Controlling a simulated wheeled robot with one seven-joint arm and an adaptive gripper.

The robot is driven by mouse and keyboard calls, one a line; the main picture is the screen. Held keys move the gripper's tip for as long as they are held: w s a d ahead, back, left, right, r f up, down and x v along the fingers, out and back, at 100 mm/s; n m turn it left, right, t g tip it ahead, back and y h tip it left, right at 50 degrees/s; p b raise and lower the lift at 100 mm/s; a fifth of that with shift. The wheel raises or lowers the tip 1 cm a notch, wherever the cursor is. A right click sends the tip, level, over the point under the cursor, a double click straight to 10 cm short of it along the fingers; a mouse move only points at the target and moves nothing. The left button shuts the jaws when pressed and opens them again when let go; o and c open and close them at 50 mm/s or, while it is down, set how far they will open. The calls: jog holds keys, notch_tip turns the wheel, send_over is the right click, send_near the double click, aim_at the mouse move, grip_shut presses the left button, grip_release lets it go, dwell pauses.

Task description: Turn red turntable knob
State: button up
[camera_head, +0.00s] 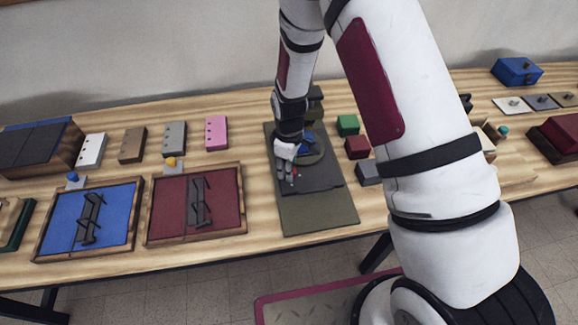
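A dark turntable unit (318,180) lies on an olive mat (318,217) in the middle of the table. A round olive disc (318,156) with a blue part (306,143) shows on it, partly behind my gripper. A small red spot (296,170), likely the red knob, shows beside the gripper's fingertips. My gripper (287,178) points down at the turntable's left side, its fingers close to the red spot. I cannot tell whether it touches the knob or how far the fingers are apart.
Blue (90,218) and red (197,204) framed trays lie to the left. Grey (174,139) and pink (216,133) blocks stand behind them. Green (347,124) and dark red (357,147) cubes sit right of the mat. My arm hides much of the table's right-centre.

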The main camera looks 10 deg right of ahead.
jog(key=c, duration=0.3)
jog(key=m, duration=0.3)
jog(key=shift+m, duration=0.3)
jog(key=m, duration=0.4)
jog(key=shift+d+m, duration=0.1)
jog(key=shift+m, duration=0.2)
jog(key=m, duration=0.4)
jog(key=shift+m+b, duration=0.3)
jog(key=shift+d+m, duration=0.1)
jog(key=shift+m, duration=2.4)
